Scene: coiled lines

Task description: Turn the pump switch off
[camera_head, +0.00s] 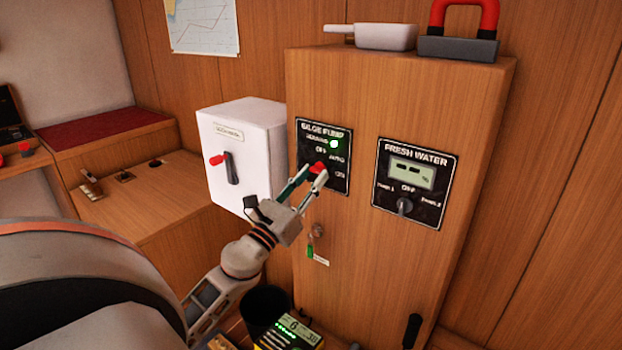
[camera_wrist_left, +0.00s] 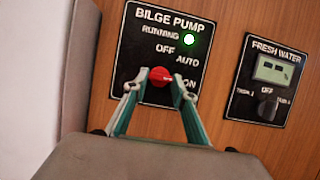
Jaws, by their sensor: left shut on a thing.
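The black bilge pump panel (camera_head: 313,143) is on the front of the wooden cabinet, with OFF, AUTO and ON marks. Its green RUNNING light (camera_wrist_left: 189,39) is lit. The red pump switch knob (camera_wrist_left: 160,77) sits below the marks, between my left fingertips. My left gripper (camera_head: 318,172) is shut on the red knob, with one finger on each side, and it also shows in the left wrist view (camera_wrist_left: 160,86). The fingers hide part of the knob, and I cannot tell which mark it points to. My right gripper is not in view.
The fresh water panel (camera_head: 414,183) with its dark knob is right of the pump panel. A white box (camera_head: 244,140) with a red-tipped lever stands out on the left. A key with a green tag (camera_head: 312,244) hangs below. A dark bin (camera_head: 265,308) is underneath.

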